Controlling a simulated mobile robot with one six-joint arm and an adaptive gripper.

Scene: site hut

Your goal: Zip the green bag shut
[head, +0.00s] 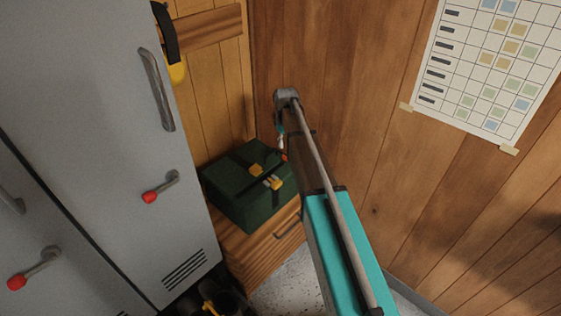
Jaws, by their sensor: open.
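The green bag (245,206) sits on a wooden cabinet in the corner, left of my arm. It is boxy, with dark straps or bands across its top and yellow buckles (267,178) near the front edge. A dark line crosses the top, but I cannot make out how far the zip is closed. My gripper (283,153) is open, small and partly hidden by my arm. It hangs at the bag's far right edge. I cannot tell whether it touches the bag. A small red spot shows beside it, too small to identify.
Grey lockers (95,130) with red-tipped handles stand close on the left. The wooden cabinet (262,257) has a drawer handle. A yellow-and-black item (175,70) hangs behind. Dark boots (222,300) stand on the floor. A wall chart (485,65) hangs right.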

